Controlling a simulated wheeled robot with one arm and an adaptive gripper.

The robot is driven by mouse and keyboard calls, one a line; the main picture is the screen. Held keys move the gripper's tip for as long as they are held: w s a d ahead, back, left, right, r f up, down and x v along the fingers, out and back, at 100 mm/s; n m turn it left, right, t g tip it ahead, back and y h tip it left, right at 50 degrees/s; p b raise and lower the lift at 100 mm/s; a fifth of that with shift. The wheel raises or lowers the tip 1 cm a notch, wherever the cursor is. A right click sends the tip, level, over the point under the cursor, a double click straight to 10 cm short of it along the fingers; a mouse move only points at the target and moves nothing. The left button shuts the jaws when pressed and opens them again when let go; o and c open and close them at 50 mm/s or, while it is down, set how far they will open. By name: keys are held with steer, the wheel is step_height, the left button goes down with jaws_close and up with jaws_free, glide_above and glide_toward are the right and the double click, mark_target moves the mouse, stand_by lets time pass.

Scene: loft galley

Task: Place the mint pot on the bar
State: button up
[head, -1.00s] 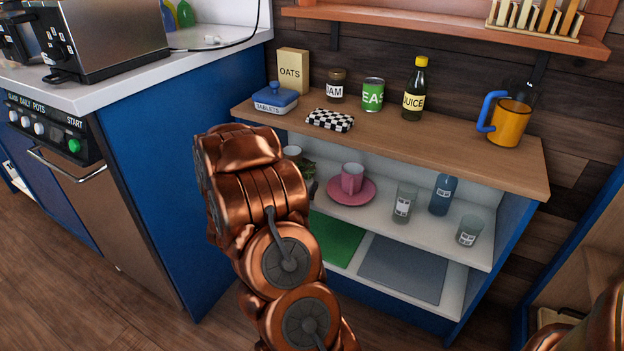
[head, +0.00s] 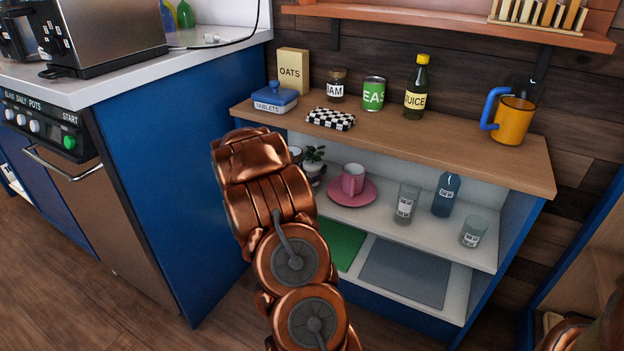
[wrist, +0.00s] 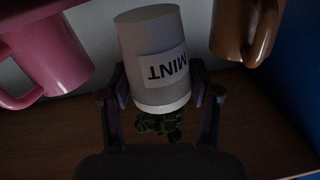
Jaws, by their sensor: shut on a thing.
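The mint pot (wrist: 155,65) is pale grey with a MINT label and green leaves; it shows upside down in the wrist view. My gripper (wrist: 164,100) is shut on it, with one finger on each side near its rim. In the head view the pot (head: 312,171) shows beside my arm, inside the upper shelf space of the low blue unit, partly hidden. I cannot tell whether its base touches the shelf.
A pink mug (head: 353,180) on a saucer and a brown mug (wrist: 247,30) flank the pot. Glasses (head: 406,203) and a blue bottle (head: 446,195) stand farther right. The wooden top holds a checkered cloth (head: 331,119), jars, a juice bottle (head: 415,90) and an orange mug (head: 512,121); between the last two is free room.

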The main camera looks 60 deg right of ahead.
mark_target(312, 175)
steer(key=shift+w+d, duration=0.15)
steer(key=shift+d, duration=0.1)
steer(key=shift+f, duration=0.1)
steer(key=shift+f+b, duration=0.8)
steer(key=shift+f, duration=0.8)
steer(key=shift+f, duration=0.15)
steer(key=o, duration=1.4)
steer(key=shift+c, duration=0.2)
